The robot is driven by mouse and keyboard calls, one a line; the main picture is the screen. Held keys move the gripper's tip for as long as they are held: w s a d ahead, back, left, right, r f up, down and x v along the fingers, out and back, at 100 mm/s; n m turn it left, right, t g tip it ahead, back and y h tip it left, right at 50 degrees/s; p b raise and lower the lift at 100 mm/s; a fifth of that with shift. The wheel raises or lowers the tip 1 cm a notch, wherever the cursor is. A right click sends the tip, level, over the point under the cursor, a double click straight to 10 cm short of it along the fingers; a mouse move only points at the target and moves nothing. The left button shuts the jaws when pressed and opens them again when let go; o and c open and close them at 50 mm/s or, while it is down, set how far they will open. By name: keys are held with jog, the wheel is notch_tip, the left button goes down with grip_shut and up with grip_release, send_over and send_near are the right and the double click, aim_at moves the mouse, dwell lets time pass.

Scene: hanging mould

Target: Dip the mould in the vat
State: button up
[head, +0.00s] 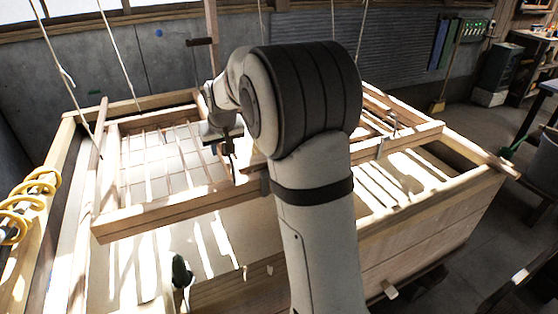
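The mould (178,208) is a wooden frame with thin slats across it, hanging on cords. It appears to be above the vat, with its striped shadow on the pale surface below. The vat (440,212) is a big wooden box with thick rims. Pale contents (215,245) show inside it. My arm covers the middle of the mould and part of the vat. My gripper (229,150) is at the mould's slatted area, left of my forearm. It is small and dark, and I cannot tell whether its fingers are open or whether they touch the frame.
A yellow coil (28,205) lies on the left wooden beam. A dark upright object (181,272) stands near the front. A broom (445,75), a grey bin (500,70) and a workbench (540,40) are at the back right.

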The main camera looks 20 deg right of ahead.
grip_shut()
jog(key=shift+f, duration=0.1)
notch_tip(320, 180, down, 22)
jog(key=t+b, duration=0.1)
jog(key=b, duration=1.9)
jog(key=shift+s+r, duration=0.1)
jog(key=shift+r, duration=0.1)
jog(key=shift+g, duration=0.4)
notch_tip(320, 180, up, 20)
jog(key=p, duration=1.7)
jog(key=shift+f, duration=0.15)
